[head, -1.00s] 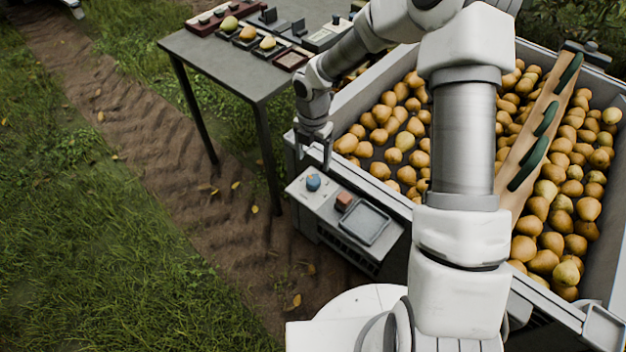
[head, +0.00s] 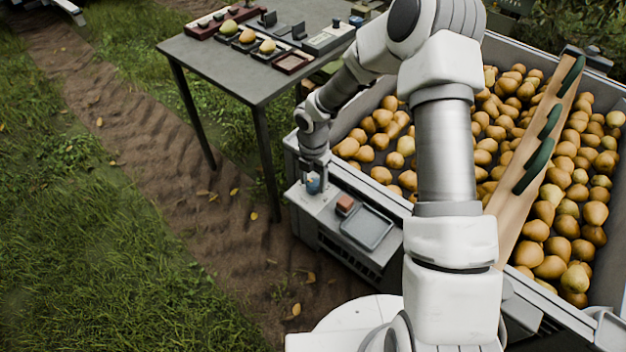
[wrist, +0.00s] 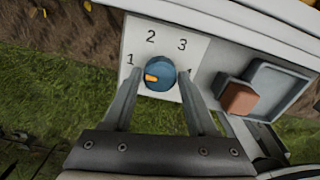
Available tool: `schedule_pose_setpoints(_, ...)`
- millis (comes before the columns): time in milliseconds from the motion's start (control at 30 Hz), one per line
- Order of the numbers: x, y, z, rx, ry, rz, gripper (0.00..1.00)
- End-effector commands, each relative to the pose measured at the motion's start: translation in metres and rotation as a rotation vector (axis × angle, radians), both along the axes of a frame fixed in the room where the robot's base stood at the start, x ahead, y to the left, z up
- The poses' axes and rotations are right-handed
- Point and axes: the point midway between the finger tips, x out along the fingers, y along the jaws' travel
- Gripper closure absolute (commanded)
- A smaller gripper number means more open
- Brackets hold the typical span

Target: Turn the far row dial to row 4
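The blue dial (wrist: 161,75) sits on a white plate (wrist: 150,35) marked 1, 2 and 3 in the wrist view. My gripper (wrist: 161,76) is open, with one finger on each side of the dial. The fingers look close to it, but contact is not clear. In the head view the blue dial (head: 313,187) shows partly beneath my gripper (head: 314,180).
A reddish-brown block (head: 345,204) and a shallow grey tray (head: 367,228) are beside the dial on the grey control box. A large bin (head: 290,143) of pears stands behind, with a wooden board across it. A grey table (head: 215,66) with small trays and devices stands at the back left.

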Motion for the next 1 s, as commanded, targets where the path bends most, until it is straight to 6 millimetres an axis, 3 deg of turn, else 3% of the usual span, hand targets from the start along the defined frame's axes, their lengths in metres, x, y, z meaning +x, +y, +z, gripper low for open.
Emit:
schedule_pose_setpoints(33, 0.0000, 0.0000, 0.0001, 0.000, 0.000, 0.000, 0.52)
schedule_pose_setpoints(300, 0.0000, 0.0000, 0.0002, 0.000, 0.000, 0.000, 1.00)
schedule_pose_setpoints(667, 0.0000, 0.0001, 0.0007, 0.000, 0.000, -0.054, 1.00)
schedule_pose_setpoints(1000, 0.0002, 0.0005, 0.0012, -0.001, 0.000, -0.297, 1.00)
